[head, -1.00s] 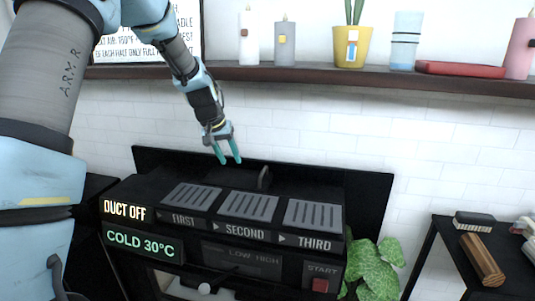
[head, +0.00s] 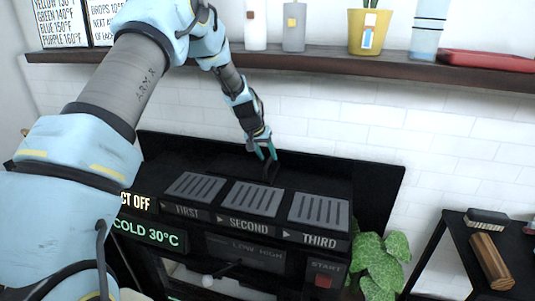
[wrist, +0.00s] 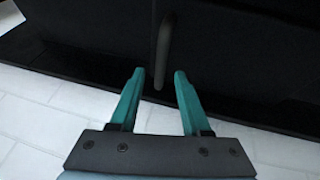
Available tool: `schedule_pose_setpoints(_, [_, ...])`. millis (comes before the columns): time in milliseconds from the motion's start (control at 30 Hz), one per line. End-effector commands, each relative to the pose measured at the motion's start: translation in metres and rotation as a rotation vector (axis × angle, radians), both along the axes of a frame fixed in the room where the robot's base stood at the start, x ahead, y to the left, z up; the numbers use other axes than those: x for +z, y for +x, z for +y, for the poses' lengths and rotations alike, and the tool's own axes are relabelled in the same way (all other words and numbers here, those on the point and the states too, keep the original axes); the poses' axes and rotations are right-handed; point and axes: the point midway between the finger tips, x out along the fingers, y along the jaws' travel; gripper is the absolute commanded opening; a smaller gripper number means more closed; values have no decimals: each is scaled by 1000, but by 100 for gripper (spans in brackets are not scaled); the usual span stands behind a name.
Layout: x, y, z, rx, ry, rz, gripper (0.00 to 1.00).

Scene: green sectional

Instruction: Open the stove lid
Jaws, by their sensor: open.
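The stove (head: 190,232) is a black unit with displays and labels on its front and three grey slotted grilles on top. Its black lid (head: 205,160) lies flat behind the grilles and looks shut. A dark upright handle (head: 272,173) stands on the lid, partly hidden by my fingers in the head view. My gripper (head: 266,154) has teal fingers and is open and empty, just above the handle. In the wrist view the handle (wrist: 165,50) lies just beyond the fingertips of my gripper (wrist: 158,75), roughly in line with the gap between them. Contact cannot be told.
A dark shelf (head: 300,68) with candles, a yellow pot (head: 370,32) and a red box runs along the white brick wall above the stove. A green plant (head: 380,265) stands right of the stove. A black side table (head: 455,235) holds a brush and a wooden block.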

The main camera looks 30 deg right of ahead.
Motion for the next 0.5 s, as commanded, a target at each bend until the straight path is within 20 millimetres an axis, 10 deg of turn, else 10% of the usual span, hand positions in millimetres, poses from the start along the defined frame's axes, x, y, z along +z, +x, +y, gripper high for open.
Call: schedule_pose_setpoints(500, [-10, 2, -4, 1, 0, -1, 38])
